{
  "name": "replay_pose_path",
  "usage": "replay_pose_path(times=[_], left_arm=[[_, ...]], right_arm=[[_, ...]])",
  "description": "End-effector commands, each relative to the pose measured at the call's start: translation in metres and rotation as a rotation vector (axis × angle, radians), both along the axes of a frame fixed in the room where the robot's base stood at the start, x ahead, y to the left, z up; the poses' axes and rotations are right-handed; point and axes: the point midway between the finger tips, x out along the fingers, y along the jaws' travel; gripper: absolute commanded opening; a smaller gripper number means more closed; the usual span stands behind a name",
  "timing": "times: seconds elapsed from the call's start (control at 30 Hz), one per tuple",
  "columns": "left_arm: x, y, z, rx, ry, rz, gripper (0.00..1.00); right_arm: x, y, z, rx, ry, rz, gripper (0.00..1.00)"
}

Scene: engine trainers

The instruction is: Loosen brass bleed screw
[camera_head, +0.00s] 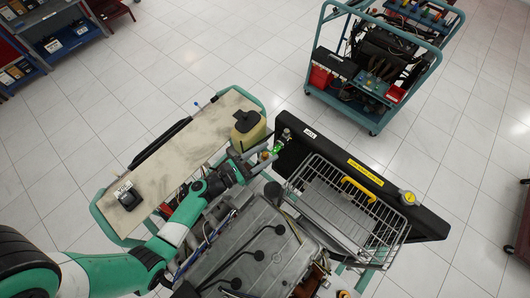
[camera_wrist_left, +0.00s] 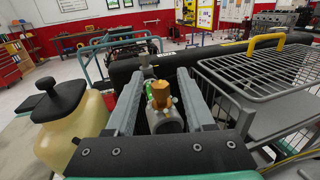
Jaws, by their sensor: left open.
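The brass bleed screw (camera_wrist_left: 161,92) stands on top of a grey cylindrical housing (camera_wrist_left: 166,122) in the left wrist view. My left gripper (camera_wrist_left: 160,76) is open, with one finger on each side of the screw and a gap showing on both sides. A small green part (camera_wrist_left: 149,90) sits just left of the screw. In the head view my left gripper (camera_head: 258,162) is at the engine's far end, by the black radiator's left end. The screw is too small there to make out clearly. My right gripper is in neither view.
A yellowish reservoir with a black cap (camera_wrist_left: 75,118) stands close left of the gripper. A wire basket with a yellow handle (camera_head: 345,205) and the black radiator (camera_head: 430,218) lie to the right. A beige board (camera_head: 180,150) holds a small black meter (camera_head: 127,197).

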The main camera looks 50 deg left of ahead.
Motion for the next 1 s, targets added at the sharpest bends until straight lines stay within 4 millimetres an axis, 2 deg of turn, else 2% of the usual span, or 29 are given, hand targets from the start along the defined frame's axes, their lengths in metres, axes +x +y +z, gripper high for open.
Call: replay_pose_path(times=[0.1, 0.4, 1.0], left_arm=[[-0.0003, 0.0000, 0.0001, 0.000, 0.000, 0.000, 0.54], [-0.0006, 0.0001, 0.0001, 0.000, 0.000, 0.000, 0.00], [-0.0007, 0.0000, 0.0002, 0.000, 0.000, -0.001, 0.00]], right_arm=[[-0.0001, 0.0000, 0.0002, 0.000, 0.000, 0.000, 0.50], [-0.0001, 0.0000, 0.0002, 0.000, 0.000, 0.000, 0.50], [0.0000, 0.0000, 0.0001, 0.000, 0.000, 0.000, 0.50]])
